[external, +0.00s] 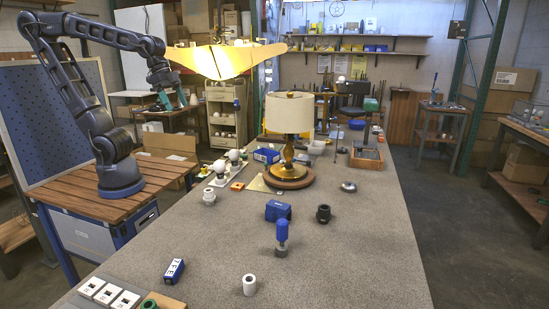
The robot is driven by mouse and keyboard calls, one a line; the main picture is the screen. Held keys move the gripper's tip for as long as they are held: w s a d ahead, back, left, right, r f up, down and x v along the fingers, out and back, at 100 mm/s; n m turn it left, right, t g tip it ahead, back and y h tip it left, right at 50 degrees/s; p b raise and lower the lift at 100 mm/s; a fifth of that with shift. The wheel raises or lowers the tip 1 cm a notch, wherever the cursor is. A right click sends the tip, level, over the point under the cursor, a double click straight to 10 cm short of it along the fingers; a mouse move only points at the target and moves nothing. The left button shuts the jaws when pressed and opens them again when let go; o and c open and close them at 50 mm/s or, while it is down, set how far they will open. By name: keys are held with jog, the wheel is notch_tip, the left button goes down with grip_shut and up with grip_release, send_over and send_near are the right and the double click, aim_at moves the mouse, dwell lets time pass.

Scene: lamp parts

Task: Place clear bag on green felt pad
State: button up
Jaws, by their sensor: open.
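My gripper (172,101) hangs at the end of my raised arm at the upper left, with its teal fingers pointing down, apart and empty. It is above and left of the long grey table (335,240), clear of the objects on it. I cannot make out a clear bag with certainty. A small green item (149,303) sits on a wooden block at the bottom edge, partly cut off; I cannot tell whether it is the felt pad.
A lamp (289,113) stands mid-table. Blue box (278,210), blue-topped tool (282,238), black socket (323,213) and white cylinder (249,285) stand in front. White switch plates (108,294) lie at lower left. The table's front right is mostly clear.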

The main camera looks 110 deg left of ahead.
jog(key=s+d+f, duration=0.2)
jog(key=s+d, duration=0.3)
jog(key=s, duration=0.4)
jog(key=shift+m, duration=0.3)
jog(key=o, duration=0.5)
jog(key=w+a+f+m+g+y, duration=0.3)
jog(key=w+a+f+m+y, duration=0.15)
jog(key=w+a+f, duration=0.5)
jog(key=w+a+f+m+g+y, duration=0.35)
jog(key=w+a+f+m, duration=0.2)
jog(key=w, duration=0.75)
jog(key=w+a+f+m+g+y, duration=0.35)
jog(key=w+a+f+y, duration=0.2)
jog(key=w+f, duration=0.5)
jog(key=shift+h, duration=0.45)
jog(key=x, duration=0.3)
jog(key=w+x, duration=0.1)
jog(key=x, duration=0.2)
jog(key=a+r+x, duration=0.1)
jog(key=x, duration=0.3)
jog(key=shift+w+r, duration=0.1)
jog(key=shift+w, duration=0.3)
